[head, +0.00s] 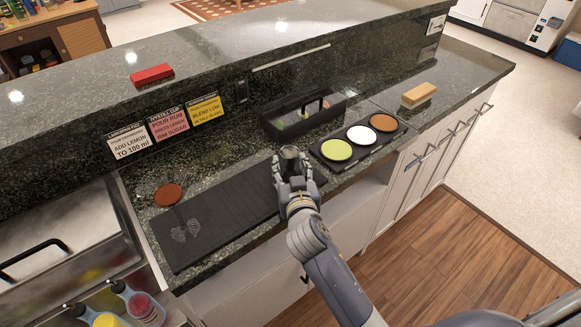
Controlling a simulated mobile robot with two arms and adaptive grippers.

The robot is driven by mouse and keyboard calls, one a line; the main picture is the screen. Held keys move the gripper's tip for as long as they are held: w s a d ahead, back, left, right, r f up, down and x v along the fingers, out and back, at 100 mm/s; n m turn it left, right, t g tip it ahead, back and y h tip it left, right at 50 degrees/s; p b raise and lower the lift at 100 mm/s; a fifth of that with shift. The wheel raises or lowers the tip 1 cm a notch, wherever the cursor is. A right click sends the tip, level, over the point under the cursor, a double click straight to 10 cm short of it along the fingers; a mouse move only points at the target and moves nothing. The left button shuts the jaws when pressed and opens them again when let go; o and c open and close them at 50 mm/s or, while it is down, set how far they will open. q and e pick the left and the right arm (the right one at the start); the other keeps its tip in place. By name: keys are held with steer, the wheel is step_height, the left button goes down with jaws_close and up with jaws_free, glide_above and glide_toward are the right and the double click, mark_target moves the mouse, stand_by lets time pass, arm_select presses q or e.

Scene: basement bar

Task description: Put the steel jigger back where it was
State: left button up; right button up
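The steel jigger (290,152) is a small grey metal cup. It looks upright between the fingers of my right gripper (291,163), which appears closed around it. The fingers hide its lower part. My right gripper is over the right part of the black bar mat (225,212), near the counter's front edge. I cannot tell whether the jigger touches the mat. Pale leaf-like marks show at the mat's left end. My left gripper is not in view.
A black caddy (283,128) stands behind the gripper. A black three-dish tray (361,151) is to its right, with a tan block (418,95) beyond. A brown disc (167,194) lies left, behind the mat. Signs (168,124) line the back wall; a red block (152,75) sits on the ledge.

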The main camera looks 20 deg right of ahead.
steer(key=shift+r, duration=0.1)
steer(key=shift+r, duration=0.25)
steer(key=shift+s+a+f, duration=0.1)
steer(key=shift+s+f, duration=0.05)
steer(key=shift+s, duration=0.25)
steer(key=b+v, duration=0.1)
steer(key=v, duration=0.8)
steer(key=shift+s, duration=0.35)
steer(key=shift+b+v, duration=0.3)
steer(key=shift+v, duration=0.55)
